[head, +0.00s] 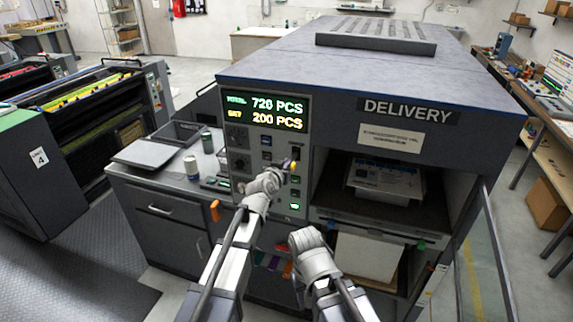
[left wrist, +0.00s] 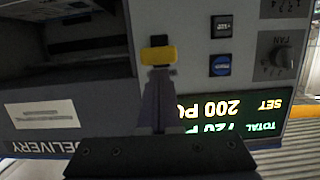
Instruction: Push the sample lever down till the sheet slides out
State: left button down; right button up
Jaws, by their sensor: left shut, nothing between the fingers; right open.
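The sample lever with its yellow knob (head: 287,164) is on the delivery unit's control panel, right of the buttons. It shows large in the left wrist view (left wrist: 158,55), at a dark slot. My left gripper (head: 282,174) is shut and empty. Its fingertips (left wrist: 158,78) line up with the knob, very close to it; I cannot tell whether they touch. My right gripper (head: 306,240) is lower, in front of the cabinet and away from the lever; its fingertips are hard to make out. Printed sheets (head: 385,180) lie inside the dark delivery bay.
The display (head: 265,111) reads 720 and 200 PCS. A side counter (head: 150,178) at the left holds a can (head: 191,167) and a grey tray. A lower opening holds pale paper (head: 368,256). A clear guard (head: 480,250) stands at the right.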

jog(key=shift+f, duration=0.1)
jog(key=shift+f+b, duration=0.25)
jog(key=shift+b, duration=0.05)
jog(key=shift+f, duration=0.25)
notch_tip(320, 180, down, 6)
jog(key=b, duration=0.7)
jog(key=shift+s+f, duration=0.15)
jog(key=shift+s, duration=0.1)
dwell(0.4)
